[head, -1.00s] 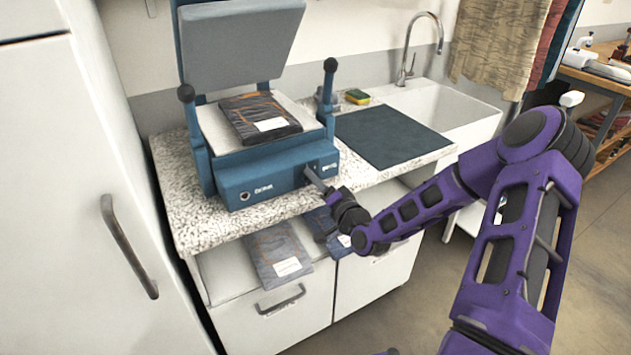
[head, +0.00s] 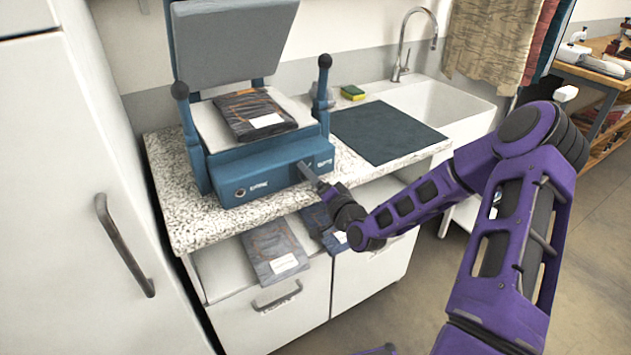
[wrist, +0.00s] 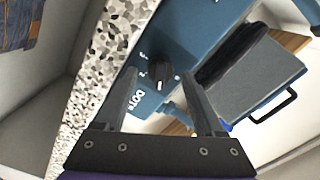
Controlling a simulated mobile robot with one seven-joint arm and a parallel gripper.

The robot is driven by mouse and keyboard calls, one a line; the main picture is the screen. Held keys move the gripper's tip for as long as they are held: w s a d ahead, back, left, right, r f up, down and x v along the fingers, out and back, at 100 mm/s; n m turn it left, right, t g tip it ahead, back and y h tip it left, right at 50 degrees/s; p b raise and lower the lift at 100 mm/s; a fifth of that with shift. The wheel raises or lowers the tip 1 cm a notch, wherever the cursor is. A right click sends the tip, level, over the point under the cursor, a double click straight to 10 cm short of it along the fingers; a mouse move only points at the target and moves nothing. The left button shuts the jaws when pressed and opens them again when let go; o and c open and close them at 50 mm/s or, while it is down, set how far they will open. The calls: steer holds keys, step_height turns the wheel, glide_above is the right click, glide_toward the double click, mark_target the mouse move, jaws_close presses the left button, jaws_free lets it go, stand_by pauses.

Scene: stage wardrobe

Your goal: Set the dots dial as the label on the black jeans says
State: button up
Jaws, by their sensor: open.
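The dots dial (wrist: 159,76) is a dark knob on the blue front of the press (head: 240,182), beside the printed word DOTS in the wrist view. My gripper (wrist: 163,84) is open, with its fingers on either side of the dial; I cannot tell whether they touch it. Folded dark jeans (head: 245,105) lie on the open press bed with a white label (head: 267,120), too small to read. The dial's setting is unclear.
The counter (head: 185,228) carries a dark mat (head: 385,130) and a sponge (head: 352,92). A sink (head: 455,105) stands at the right.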

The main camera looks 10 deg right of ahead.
steer(key=v, duration=1.7)
steer(key=shift+s, duration=0.2)
